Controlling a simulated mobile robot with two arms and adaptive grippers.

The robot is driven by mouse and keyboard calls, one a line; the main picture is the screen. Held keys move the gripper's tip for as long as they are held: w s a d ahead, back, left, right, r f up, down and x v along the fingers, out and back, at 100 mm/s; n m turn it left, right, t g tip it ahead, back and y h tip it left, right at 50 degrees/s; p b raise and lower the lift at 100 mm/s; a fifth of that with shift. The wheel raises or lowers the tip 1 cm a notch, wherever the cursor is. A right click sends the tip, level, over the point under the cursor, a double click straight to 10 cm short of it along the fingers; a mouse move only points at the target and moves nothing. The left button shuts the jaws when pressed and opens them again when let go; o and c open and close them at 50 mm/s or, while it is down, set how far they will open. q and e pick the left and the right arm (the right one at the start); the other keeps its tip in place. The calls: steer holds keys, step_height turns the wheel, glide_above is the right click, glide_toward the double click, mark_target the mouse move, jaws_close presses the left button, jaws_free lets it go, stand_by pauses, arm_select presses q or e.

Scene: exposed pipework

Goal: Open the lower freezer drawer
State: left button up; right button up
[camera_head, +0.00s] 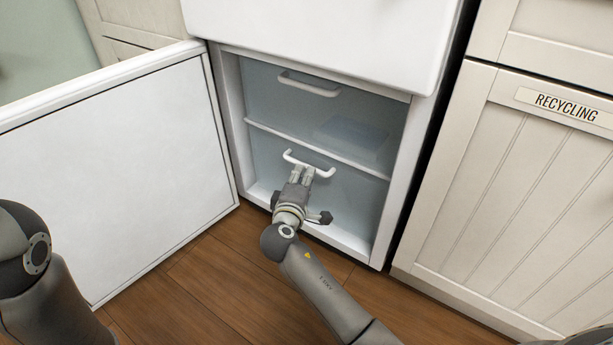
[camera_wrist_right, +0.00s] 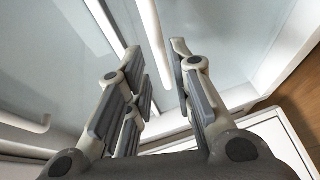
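The lower freezer drawer (camera_head: 345,202) is a translucent pale blue front, and it looks shut inside the white freezer. Its white bar handle (camera_head: 324,173) runs across its upper part. My right gripper (camera_head: 302,173) reaches up to this handle from the front. In the right wrist view the handle (camera_wrist_right: 153,35) passes between the fingertips of my right gripper (camera_wrist_right: 157,54). The fingers stand apart, with a visible gap beside the bar, and do not look clamped on it. Part of the handle is hidden by the fingers. My left gripper is out of view.
The freezer door (camera_head: 110,165) stands wide open on the left. The upper drawer (camera_head: 260,88) is shut, with its own handle (camera_head: 308,88). A cabinet with a recycling label (camera_head: 566,105) stands close on the right. Wooden floor (camera_head: 205,285) is clear in front.

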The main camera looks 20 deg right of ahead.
steer(key=b+x, duration=0.2)
steer(key=x, duration=0.2)
steer(key=shift+w+d+f, duration=0.1)
steer(key=shift+w+d, duration=0.05)
steer(key=shift+w, duration=0.15)
jaws_close()
